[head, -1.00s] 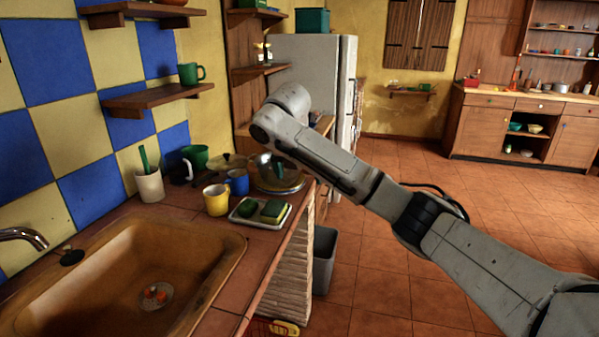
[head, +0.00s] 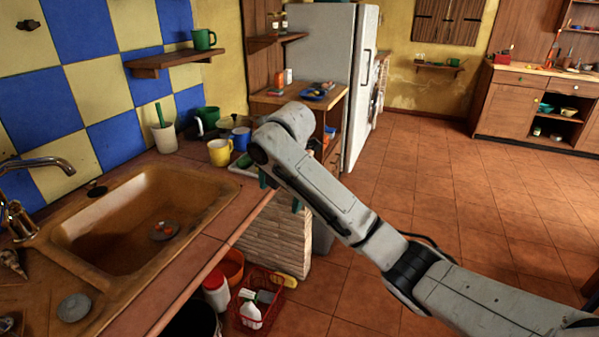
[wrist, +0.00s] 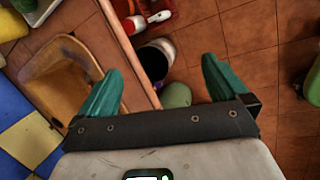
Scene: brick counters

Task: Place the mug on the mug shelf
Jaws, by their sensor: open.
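A yellow mug (head: 221,152) stands upright on the counter behind the sink. A blue mug (head: 241,137) is just right of it, and a green mug (head: 204,39) stands on the wooden wall shelf (head: 165,62) above. The frames do not show which mug is meant. My gripper (wrist: 160,78) is open and empty, its green fingers spread over the counter's front edge and floor in the wrist view. In the head view my arm hides most of it; green fingertips show below the wrist, right of the yellow mug and apart from it.
The sink (head: 140,215) fills the near counter. A cup with a green handle (head: 164,137), a dark green pot (head: 208,116) and a tray (head: 243,165) crowd the counter. A red basket (head: 255,310) and buckets stand on the floor below. Open tiled floor lies to the right.

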